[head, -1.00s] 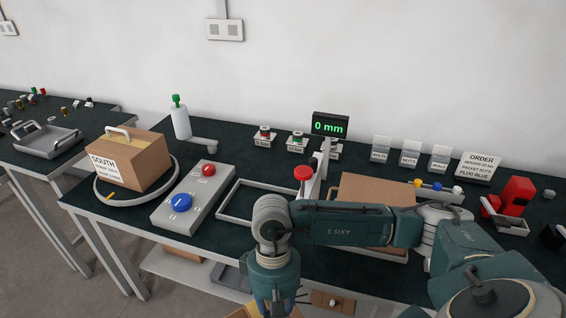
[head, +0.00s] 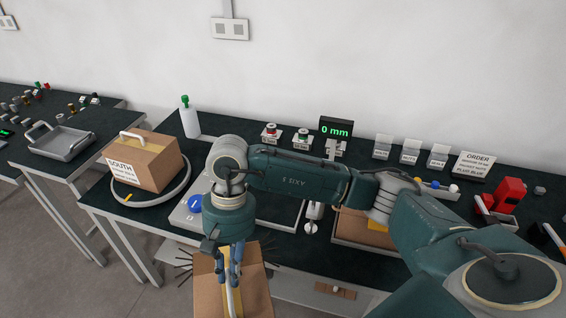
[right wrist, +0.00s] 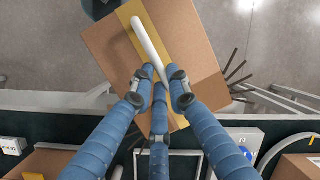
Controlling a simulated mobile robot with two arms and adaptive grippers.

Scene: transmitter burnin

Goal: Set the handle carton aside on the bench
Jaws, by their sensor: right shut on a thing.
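The brown handle carton (head: 205,296) has a yellow tape strip and a white handle. It hangs under my right gripper (head: 231,280), in front of the bench's front edge. In the right wrist view the carton (right wrist: 105,65) lies tilted across the picture, and the fingers of my right gripper (right wrist: 158,92) are shut on its white handle (right wrist: 148,45). The grey floor shows around it. The dark bench (head: 95,200) is behind it. My left gripper is not in view.
Another handled carton (head: 145,165), labelled SOUTH, sits on a round turntable (head: 125,195) at the bench's left. A box with a blue button (head: 194,203) is partly behind my arm. A spray bottle (head: 190,122) stands at the back. An open tray area and a brown box (head: 360,228) are to the right.

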